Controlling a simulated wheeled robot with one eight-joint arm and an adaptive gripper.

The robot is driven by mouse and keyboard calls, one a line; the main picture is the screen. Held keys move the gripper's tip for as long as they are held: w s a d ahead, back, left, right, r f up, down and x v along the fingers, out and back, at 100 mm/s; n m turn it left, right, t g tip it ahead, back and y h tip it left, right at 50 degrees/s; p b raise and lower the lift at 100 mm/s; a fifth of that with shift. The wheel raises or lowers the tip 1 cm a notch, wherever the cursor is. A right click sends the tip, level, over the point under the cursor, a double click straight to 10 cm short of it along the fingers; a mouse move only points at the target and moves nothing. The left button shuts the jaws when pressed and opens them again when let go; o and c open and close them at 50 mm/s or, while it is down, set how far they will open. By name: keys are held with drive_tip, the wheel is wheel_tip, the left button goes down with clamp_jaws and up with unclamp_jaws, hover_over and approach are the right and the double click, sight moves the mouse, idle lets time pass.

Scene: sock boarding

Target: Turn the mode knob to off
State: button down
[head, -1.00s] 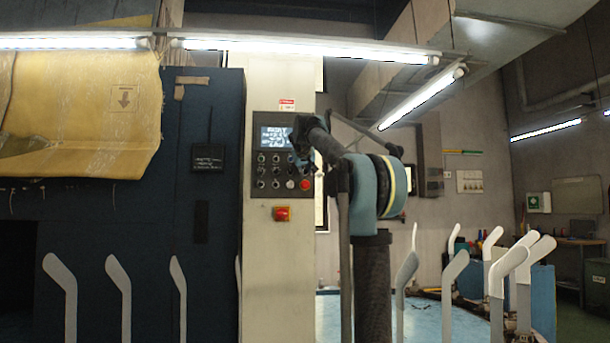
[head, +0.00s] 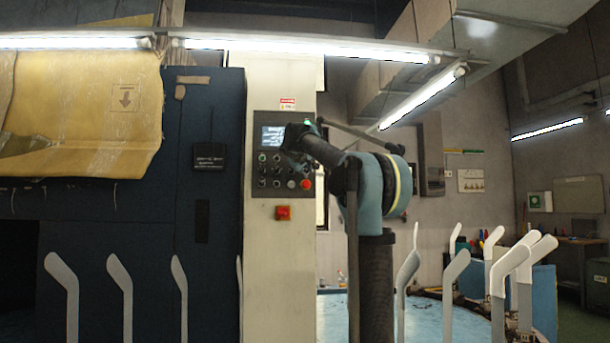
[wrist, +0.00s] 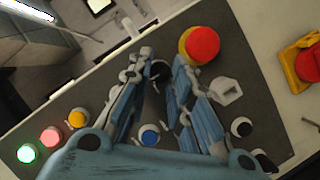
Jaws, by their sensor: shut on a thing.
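The control panel (head: 258,117) is a dark plate with a lit screen, knobs and buttons on a pale column. My gripper (head: 287,152) is at the panel, just under the screen's right side, and hides part of the control rows. In the wrist view my gripper (wrist: 162,63) has its two blue-grey fingers on either side of a black knob (wrist: 159,71) and is shut on it. The knob lies beside the red mushroom button (wrist: 202,45). The fingers partly cover the knob; its label and pointer position cannot be read.
In the wrist view a blue button (wrist: 150,137), a pale selector (wrist: 228,92) and a dark knob (wrist: 242,128) lie close to the fingers. A red button on a yellow box (head: 283,213) is below the panel. Pale paddle-shaped boards (head: 120,275) stand in front.

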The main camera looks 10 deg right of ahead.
drive_tip(key=c, duration=1.5)
unclamp_jaws()
drive_tip(key=shift+o, duration=0.2)
drive_tip(key=shift+s+a, duration=0.1)
drive_tip(key=v, duration=1.1)
drive_tip(key=shift+s, duration=0.35)
drive_tip(key=shift+a, duration=0.1)
